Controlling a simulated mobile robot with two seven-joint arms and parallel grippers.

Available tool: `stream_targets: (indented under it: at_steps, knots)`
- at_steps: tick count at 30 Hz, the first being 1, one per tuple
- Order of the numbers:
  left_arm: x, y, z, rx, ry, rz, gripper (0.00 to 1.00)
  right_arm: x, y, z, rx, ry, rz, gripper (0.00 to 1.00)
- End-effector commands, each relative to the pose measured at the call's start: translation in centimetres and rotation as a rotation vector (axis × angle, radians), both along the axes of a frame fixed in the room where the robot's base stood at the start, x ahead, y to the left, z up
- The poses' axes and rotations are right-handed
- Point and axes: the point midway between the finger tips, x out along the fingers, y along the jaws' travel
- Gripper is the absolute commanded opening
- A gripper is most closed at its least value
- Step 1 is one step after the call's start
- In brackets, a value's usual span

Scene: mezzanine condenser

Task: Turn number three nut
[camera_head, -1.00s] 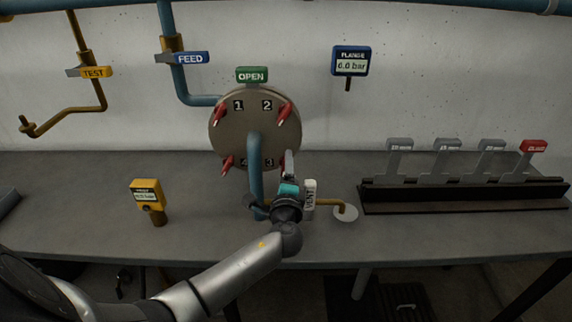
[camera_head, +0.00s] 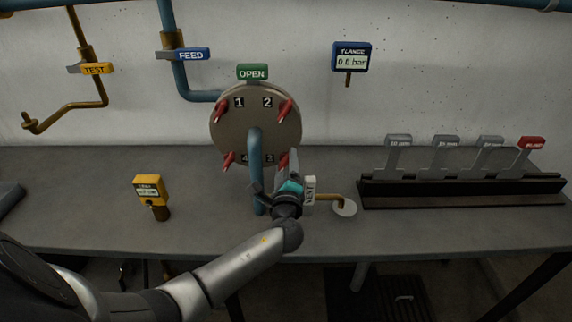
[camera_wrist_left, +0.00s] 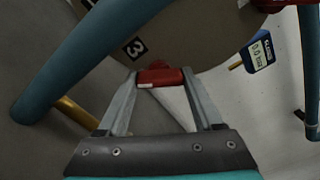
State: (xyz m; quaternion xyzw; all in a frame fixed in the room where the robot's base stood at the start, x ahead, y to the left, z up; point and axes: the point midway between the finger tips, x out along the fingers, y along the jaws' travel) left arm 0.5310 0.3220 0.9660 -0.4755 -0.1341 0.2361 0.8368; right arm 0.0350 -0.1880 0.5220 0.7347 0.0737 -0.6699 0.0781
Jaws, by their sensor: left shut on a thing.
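The number three nut is a red, handled nut (camera_head: 283,160) at the lower right of the round grey flange (camera_head: 256,124), beside the label 3. In the left wrist view the red nut (camera_wrist_left: 160,75) sits between the two fingertips, near the 3 label (camera_wrist_left: 135,47). My left gripper (camera_head: 290,168) reaches up to the flange from below. It also shows in the left wrist view (camera_wrist_left: 160,80), shut on the red nut. In the head view the gripper hides part of this nut. Red nuts also stand at labels 1, 2 and 4. My right gripper is not in view.
A blue pipe (camera_head: 256,175) runs down the flange front, close left of my gripper. The white VENT tag (camera_head: 310,190) is close right. A yellow gauge (camera_head: 150,190) stands left on the bench. A rack (camera_head: 460,190) stands right. The blue FLANGE gauge (camera_head: 351,58) reads 0.0 bar.

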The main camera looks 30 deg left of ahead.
Motion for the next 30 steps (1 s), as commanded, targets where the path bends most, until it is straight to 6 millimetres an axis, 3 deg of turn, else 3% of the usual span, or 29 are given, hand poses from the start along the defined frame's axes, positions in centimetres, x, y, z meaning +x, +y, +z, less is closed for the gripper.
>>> stream_targets:
  at_steps: [3,4,11,22,30]
  knots:
    - [0.0,0.0,0.0,0.005,0.003,0.0,0.12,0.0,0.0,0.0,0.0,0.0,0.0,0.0]
    - [0.0,0.0,0.0,0.005,0.003,0.0,0.7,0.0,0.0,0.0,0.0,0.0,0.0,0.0]
    - [0.0,0.0,0.0,0.003,0.002,0.0,0.96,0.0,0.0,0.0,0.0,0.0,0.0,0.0]
    - [-0.4,-0.3,0.0,0.001,0.001,-0.001,0.97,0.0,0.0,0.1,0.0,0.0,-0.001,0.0]
    - [-4.2,-2.6,-0.1,0.0,0.004,-0.002,0.97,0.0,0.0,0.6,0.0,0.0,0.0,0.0]
